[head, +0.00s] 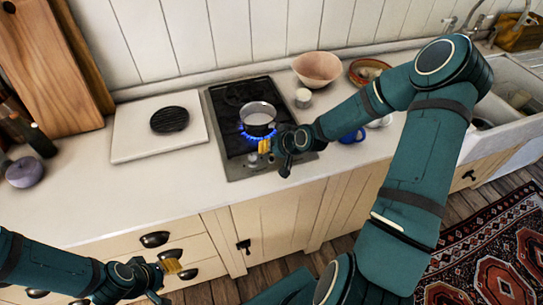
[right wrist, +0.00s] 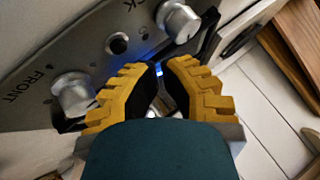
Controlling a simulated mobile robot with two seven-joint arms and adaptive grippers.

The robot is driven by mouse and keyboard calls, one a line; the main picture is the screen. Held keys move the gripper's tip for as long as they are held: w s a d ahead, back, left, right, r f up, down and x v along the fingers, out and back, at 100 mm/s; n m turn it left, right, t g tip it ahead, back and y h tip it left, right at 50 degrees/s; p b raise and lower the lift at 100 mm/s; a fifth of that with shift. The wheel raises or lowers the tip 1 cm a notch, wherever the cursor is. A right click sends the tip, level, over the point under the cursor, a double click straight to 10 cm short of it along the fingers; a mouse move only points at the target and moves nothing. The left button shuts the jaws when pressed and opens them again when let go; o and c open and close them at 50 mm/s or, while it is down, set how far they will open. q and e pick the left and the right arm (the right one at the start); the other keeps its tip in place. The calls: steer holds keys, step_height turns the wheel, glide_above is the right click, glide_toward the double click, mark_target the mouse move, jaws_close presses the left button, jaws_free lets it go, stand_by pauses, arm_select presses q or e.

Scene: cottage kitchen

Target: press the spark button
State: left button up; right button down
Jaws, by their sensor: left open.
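The hob (head: 226,130) is set in the white counter, with a small pot (head: 258,115) on its front burner and blue flame (head: 246,135) beneath. In the right wrist view, the control panel (right wrist: 90,60) carries two silver knobs, one by FRONT (right wrist: 72,95) and one by BACK (right wrist: 178,20). A small dark round button (right wrist: 117,44) in a metal ring lies between them. My left gripper (head: 166,281) is open and empty before the drawers.
A white board (head: 135,140) with a dark ridged disc (head: 170,119) lies left of the hob. A pink bowl (head: 318,68) and a white cup (head: 303,98) stand behind right. A blue mug (head: 352,136) is beside my right arm. The counter's front left is clear.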

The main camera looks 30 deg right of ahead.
step_height(320, 180, up, 5)
steer(key=p, duration=0.3)
steer(key=shift+p, duration=0.3)
steer(key=shift+f, duration=0.1)
stand_by(0.4)
